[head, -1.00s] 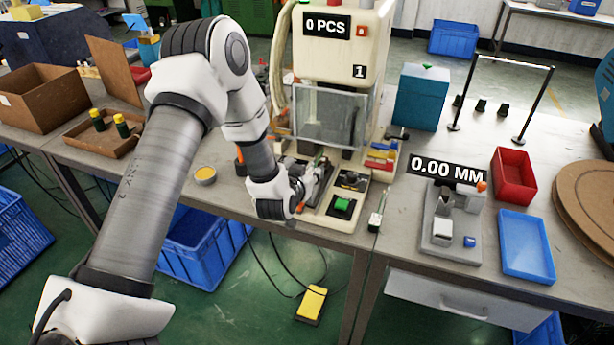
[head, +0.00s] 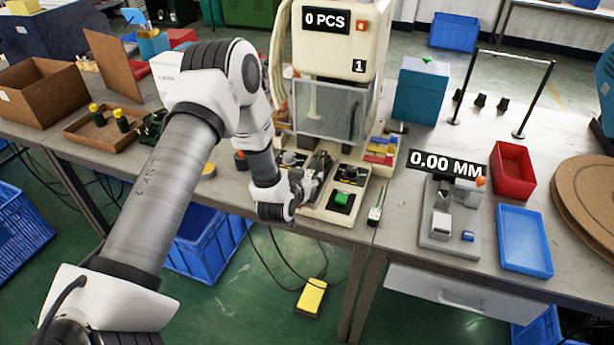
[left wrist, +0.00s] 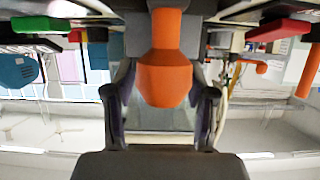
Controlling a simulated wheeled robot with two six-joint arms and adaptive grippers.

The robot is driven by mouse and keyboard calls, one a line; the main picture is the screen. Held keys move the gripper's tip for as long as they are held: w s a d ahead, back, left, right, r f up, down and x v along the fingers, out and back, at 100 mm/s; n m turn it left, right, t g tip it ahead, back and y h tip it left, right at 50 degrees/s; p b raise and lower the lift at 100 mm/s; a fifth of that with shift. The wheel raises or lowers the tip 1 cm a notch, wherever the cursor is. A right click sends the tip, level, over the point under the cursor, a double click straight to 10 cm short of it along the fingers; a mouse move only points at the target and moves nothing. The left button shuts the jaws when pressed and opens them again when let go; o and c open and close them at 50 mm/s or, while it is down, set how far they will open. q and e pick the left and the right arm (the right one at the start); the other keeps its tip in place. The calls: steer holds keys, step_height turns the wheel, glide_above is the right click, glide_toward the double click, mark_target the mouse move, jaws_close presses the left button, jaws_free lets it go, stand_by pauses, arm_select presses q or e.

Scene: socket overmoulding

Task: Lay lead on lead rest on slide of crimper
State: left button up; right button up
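The crimper (head: 340,70) is the cream press at the back middle, with a clear guard and a green button (head: 342,198) on its base. My left gripper (head: 304,184) is low at the left front of this base, beside the dark slide parts. In the left wrist view, an orange knob-like piece (left wrist: 165,82) on a narrower neck lies between the spread fingers of my left gripper (left wrist: 161,98). I cannot tell whether the fingers press on it. I cannot make out the lead or its rest; my gripper and wrist cover part of that area. My right gripper is out of view.
A gauge fixture (head: 450,225), a blue tray (head: 524,240) and a red bin (head: 513,170) stand on the right. A brown tray (head: 85,138) with bottles is on the left. The table's front edge runs under my gripper.

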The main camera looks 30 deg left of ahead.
arm_select(q)
steer(key=shift+r, duration=0.15)
steer(key=v, duration=1.1)
steer(key=s+d+f+m+g+h, duration=0.1)
steer(key=s+d+f+g, duration=0.25)
steer(key=s+f, duration=0.35)
steer(key=s+d+f+m+g+h, duration=0.1)
steer(key=s+d+f+g+h, duration=0.2)
steer(key=s+f, duration=0.4)
steer(key=s+d+f+g, duration=0.2)
steer(key=s+f+g, duration=0.1)
steer(key=s, duration=0.4)
steer(key=s+d+f+g, duration=0.3)
steer(key=s+f, duration=0.2)
steer(key=s, duration=0.1)
steer(key=shift+s+y+b, duration=0.3)
steer(key=shift+s+b, duration=0.1)
steer(key=shift+b, duration=0.05)
steer(key=shift+g, duration=0.25)
